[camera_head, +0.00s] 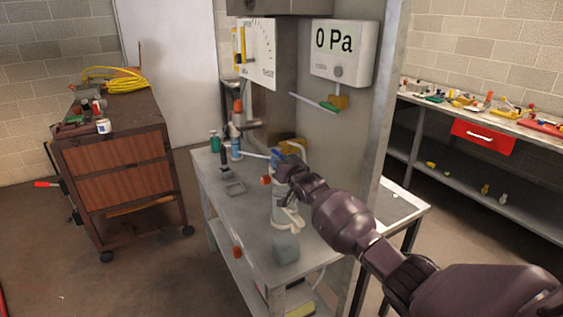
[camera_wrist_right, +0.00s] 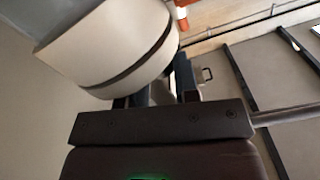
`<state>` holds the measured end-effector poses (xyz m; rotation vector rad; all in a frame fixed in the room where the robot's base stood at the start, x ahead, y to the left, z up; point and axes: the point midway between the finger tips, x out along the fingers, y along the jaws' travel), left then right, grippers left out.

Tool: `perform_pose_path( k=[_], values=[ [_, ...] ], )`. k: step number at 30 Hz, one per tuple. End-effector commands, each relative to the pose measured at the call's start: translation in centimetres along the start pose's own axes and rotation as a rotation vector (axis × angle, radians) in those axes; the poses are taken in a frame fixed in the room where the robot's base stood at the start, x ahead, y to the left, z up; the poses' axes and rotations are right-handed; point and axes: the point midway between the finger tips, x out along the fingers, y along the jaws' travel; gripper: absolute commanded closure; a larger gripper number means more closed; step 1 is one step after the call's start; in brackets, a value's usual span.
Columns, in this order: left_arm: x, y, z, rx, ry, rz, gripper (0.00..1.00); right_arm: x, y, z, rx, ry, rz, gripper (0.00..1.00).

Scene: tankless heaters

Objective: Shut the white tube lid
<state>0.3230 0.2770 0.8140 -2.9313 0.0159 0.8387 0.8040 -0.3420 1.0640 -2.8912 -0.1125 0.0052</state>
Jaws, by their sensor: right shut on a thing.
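The white tube (camera_head: 281,212) stands upright on the grey bench; its upper part is partly hidden by my right gripper. My right gripper (camera_head: 285,178) is at the tube's top, reaching in from the right. In the right wrist view the white round body (camera_wrist_right: 115,45), with a dark seam around it, fills the upper left. The right fingers (camera_wrist_right: 155,92) are beside its lower edge, on a small pale part that seems to belong to the lid. The exact contact and the lid's seating are hard to see. My left gripper is out of view.
The grey bench (camera_head: 217,200) carries bottles, a grey block (camera_head: 286,249) and a small grey tray (camera_head: 235,188). A panel with a gauge reading 0 Pa (camera_head: 342,52) rises behind. A brown cabinet (camera_head: 115,150) stands left, with open floor between.

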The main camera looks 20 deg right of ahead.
Motion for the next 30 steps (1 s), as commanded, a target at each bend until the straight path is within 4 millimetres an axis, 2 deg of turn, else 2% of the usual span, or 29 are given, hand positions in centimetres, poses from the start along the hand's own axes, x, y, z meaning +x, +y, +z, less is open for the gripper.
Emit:
perform_pose_path(
  k=[1,7,8,12,26,30],
  values=[
    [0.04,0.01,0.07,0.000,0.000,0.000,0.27,-0.16,-0.20,1.15,0.013,-0.017,-0.001,1.00],
    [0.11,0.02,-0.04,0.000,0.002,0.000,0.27,-0.18,-0.21,1.27,0.014,-0.019,0.000,1.00],
    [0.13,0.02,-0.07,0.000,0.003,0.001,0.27,-0.19,-0.21,1.28,0.014,-0.019,0.000,0.69],
    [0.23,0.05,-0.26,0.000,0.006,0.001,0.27,-0.21,-0.12,1.34,0.012,-0.021,0.001,0.47],
    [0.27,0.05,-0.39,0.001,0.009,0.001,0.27,-0.30,0.31,1.24,0.007,-0.021,0.008,0.47],
    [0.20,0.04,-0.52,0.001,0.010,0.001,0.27,-0.96,0.32,1.21,0.007,-0.021,0.007,0.47]
  ],
)
